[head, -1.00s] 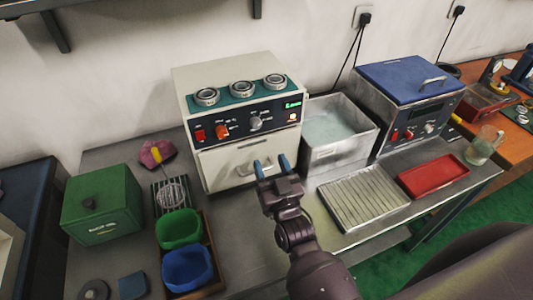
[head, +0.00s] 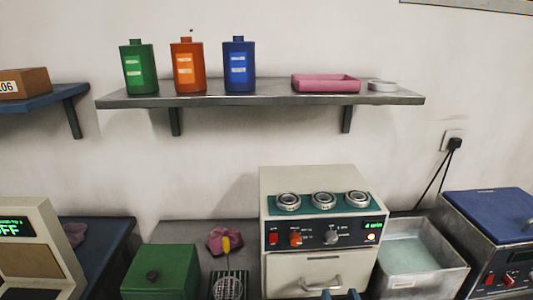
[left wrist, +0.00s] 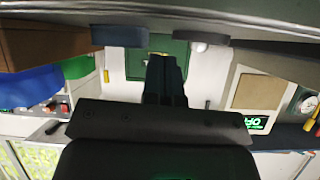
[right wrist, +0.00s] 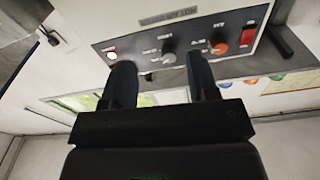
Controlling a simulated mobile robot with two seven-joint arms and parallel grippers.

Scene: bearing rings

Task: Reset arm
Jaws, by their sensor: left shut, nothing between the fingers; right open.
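My right gripper (head: 340,294) shows only as blue fingertips at the bottom edge of the head view, in front of the cream machine (head: 278,262). In the right wrist view the right gripper (right wrist: 162,78) is open and empty, with the machine's knob panel (right wrist: 190,42) beyond its fingers. My left gripper (left wrist: 165,75) shows only in the left wrist view, its fingers together with nothing between them. Metal bearing rings (head: 288,201) sit in a row on top of the machine.
A wall shelf (head: 270,97) holds green, orange and blue bottles, a pink tray (head: 325,83) and a pale ring (head: 382,86). A green box (head: 162,272) stands left of the machine. A metal basin (head: 425,258) and a blue-topped device (head: 490,225) stand to its right.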

